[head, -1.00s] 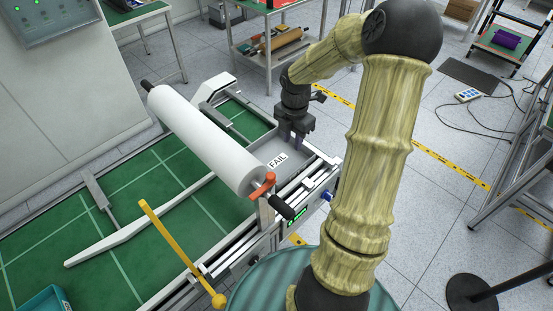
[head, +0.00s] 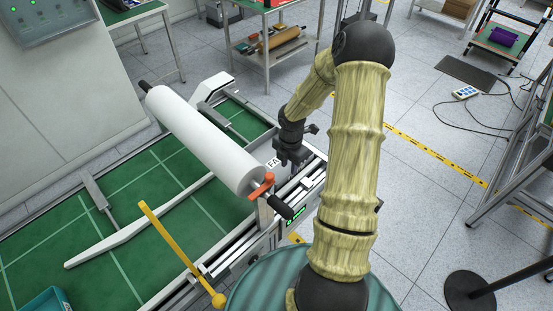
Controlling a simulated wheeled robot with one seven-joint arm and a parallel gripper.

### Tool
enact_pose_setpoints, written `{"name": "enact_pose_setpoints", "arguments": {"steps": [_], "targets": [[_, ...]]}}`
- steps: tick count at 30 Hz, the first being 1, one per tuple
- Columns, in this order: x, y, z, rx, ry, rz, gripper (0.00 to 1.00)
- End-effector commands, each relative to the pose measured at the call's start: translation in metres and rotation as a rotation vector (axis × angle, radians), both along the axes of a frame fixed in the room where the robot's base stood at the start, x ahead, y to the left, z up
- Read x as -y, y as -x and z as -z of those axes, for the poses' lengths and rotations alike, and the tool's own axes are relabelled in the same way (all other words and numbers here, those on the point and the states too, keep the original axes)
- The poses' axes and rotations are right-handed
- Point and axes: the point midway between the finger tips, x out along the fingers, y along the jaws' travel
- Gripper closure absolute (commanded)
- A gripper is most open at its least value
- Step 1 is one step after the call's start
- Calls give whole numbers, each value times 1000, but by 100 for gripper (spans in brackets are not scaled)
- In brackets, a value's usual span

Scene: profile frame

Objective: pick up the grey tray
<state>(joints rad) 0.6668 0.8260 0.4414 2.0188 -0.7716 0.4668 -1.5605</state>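The grey tray (head: 261,151) sits at the right end of the green-topped bench, behind the near end of the white roll. Its pale FAIL label (head: 271,163) is partly covered by my gripper. My gripper (head: 289,164) points down at the tray's right part, close to its near side. Its fingertips are small and dark here, so I cannot tell whether they touch the tray or how far apart they are. Much of the tray is hidden by the roll and my gripper.
The white roll (head: 205,138) with an orange clamp (head: 262,187) stands just left of the tray. A yellow rod (head: 180,250) rises at the bench's front. A blue bin (head: 44,302) is at lower left.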

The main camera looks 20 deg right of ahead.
Motion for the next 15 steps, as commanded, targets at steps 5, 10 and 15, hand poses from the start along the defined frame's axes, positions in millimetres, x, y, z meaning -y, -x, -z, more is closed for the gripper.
{"name": "enact_pose_setpoints", "arguments": {"steps": [5,10,15], "targets": [[0,0,0,0,0,0,71],[-3,1,13,-4,-1,-3,71],[-4,2,39,-4,-1,-3,71]]}}
